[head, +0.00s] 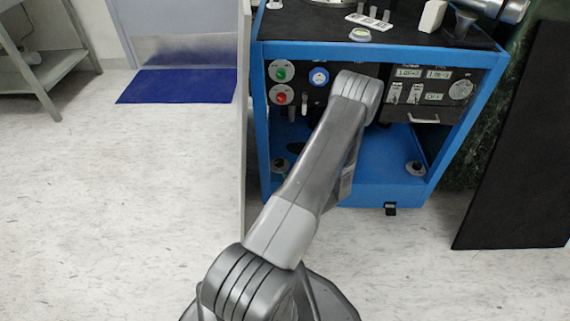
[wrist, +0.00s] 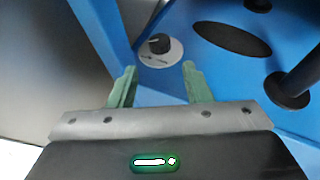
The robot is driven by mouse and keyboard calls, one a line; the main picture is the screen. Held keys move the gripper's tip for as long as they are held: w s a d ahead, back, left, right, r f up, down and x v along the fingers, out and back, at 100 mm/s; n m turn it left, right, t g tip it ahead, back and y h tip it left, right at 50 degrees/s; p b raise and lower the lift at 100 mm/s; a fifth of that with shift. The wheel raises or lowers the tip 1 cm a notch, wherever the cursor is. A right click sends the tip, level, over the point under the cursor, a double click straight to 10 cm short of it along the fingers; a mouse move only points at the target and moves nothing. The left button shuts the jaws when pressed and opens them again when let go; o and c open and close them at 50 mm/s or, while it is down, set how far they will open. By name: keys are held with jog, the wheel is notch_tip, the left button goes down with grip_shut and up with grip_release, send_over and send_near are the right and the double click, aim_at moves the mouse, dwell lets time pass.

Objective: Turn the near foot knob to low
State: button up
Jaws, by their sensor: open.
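A foot knob (wrist: 159,43), black on a round white dial plate, sits on the blue base of the cabinet. In the wrist view it lies just ahead of my gripper (wrist: 158,72), roughly centred between the fingertips. The green fingers are apart with nothing between them, and they do not appear to touch the knob. A pale mark shows on the knob's top; the dial lettering is too small to read. In the head view this looks like the left foot knob (head: 280,165); another foot knob (head: 415,168) is at the right. My gripper is hidden behind my arm there.
A blue cabinet post (wrist: 97,30) rises close on the left in the wrist view. A dark oval opening (wrist: 230,33) and a black post (wrist: 296,85) are on the right. A grey panel (head: 243,120) stands along the cabinet's left side.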

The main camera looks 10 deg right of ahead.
aim_at(280, 162)
jog(key=b+x, duration=0.3)
jog(key=x, duration=0.9)
jog(key=c, duration=0.7)
jog(key=shift+b, duration=0.3)
jog(key=shift+d+n+g+y+b, duration=0.15)
jog(key=shift+n+g+y+b, duration=0.45)
jog(key=shift+n+y, duration=0.9)
